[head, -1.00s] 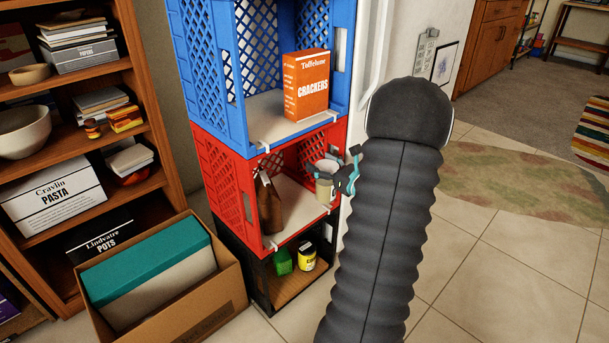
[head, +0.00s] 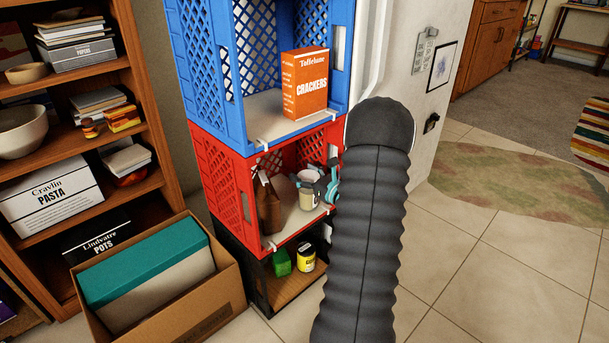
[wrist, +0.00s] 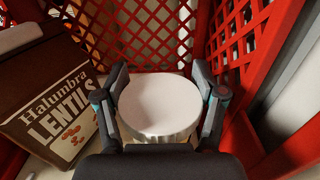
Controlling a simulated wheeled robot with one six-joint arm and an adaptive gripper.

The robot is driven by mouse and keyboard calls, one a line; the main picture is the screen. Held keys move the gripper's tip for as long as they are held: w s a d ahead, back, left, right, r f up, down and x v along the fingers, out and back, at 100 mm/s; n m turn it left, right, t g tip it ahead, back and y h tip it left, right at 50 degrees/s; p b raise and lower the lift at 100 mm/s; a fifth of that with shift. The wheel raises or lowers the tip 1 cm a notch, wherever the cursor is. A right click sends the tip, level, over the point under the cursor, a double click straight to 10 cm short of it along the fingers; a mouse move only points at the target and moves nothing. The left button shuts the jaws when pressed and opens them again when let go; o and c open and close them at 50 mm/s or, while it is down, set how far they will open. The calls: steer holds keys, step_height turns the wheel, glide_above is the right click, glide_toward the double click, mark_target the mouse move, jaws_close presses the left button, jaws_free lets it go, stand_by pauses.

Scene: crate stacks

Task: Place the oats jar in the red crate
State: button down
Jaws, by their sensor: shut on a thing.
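The oats jar (head: 306,199) is a small jar with a white lid, inside the open front of the red crate (head: 224,188), the middle crate of the stack. My gripper (head: 321,187) is shut on it, coming in from the right. In the wrist view the jar's round white lid (wrist: 158,106) sits between the two fingers (wrist: 160,100), and the red lattice walls (wrist: 150,35) lie behind and to the right. The jar looks upright, at or just above the crate's pale floor; I cannot tell if it touches. Its label is hidden.
A brown lentils package (wrist: 52,108) stands left of the jar in the red crate. The blue crate (head: 210,80) above holds a crackers box (head: 304,84). The black crate (head: 250,275) below holds a green item (head: 281,262) and a yellow-labelled jar (head: 306,258).

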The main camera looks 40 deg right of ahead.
steer(key=shift+f, duration=0.15)
steer(key=shift+c, duration=0.5)
jaws_free()
steer(key=shift+s+r, duration=0.2)
steer(key=shift+r, duration=0.05)
steer(key=s, duration=1.1)
steer(key=shift+s+d+p, duration=0.3)
steer(key=shift+s+d, duration=0.05)
steer(key=shift+d, duration=0.1)
